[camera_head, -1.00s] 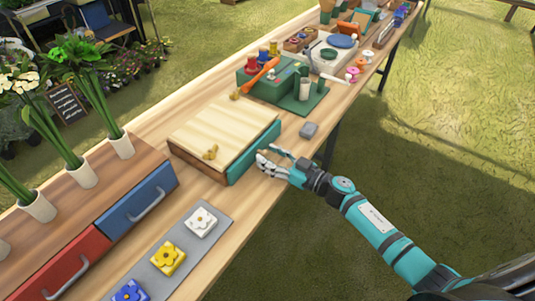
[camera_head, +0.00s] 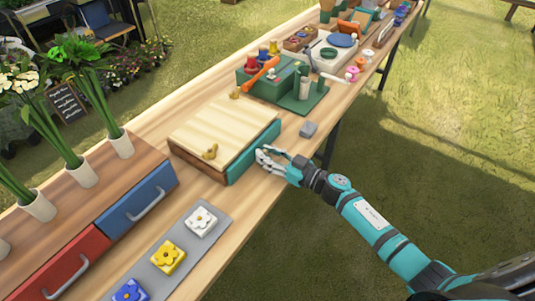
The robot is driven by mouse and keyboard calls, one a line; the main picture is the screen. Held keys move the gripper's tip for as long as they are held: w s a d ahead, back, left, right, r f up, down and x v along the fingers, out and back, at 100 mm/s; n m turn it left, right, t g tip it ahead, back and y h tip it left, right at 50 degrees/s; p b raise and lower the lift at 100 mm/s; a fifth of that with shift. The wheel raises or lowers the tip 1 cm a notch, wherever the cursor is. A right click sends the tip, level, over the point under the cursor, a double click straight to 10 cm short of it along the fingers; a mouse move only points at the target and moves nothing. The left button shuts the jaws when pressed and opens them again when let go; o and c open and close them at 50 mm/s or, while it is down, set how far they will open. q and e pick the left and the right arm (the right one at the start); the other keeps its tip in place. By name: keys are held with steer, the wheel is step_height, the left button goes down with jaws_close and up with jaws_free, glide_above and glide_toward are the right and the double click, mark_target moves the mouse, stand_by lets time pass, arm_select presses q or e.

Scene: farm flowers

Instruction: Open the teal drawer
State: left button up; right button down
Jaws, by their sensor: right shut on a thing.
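The teal drawer (camera_head: 244,165) is the front of a low wooden box (camera_head: 220,128) on the long table. Its front looks flush with the box. My right gripper (camera_head: 264,155) reaches in from the right and is at the middle of the teal front. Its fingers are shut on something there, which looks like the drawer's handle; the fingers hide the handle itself. My left gripper is not in view.
A blue drawer (camera_head: 138,204) and a red drawer (camera_head: 62,268) sit in a wooden unit at the left. A grey mat (camera_head: 181,236) holds flower blocks. Open grass lies beyond the table's right edge.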

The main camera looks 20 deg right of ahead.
steer(key=shift+s, duration=0.1)
steer(key=shift+s+d, duration=0.2)
steer(key=shift+d, duration=0.05)
steer(key=p+v, duration=0.4)
steer(key=v, duration=1)
steer(key=shift+p, duration=0.4)
steer(key=shift+s+d, duration=0.1)
steer(key=c, duration=1.1)
jaws_free()
steer(key=v, duration=1.2)
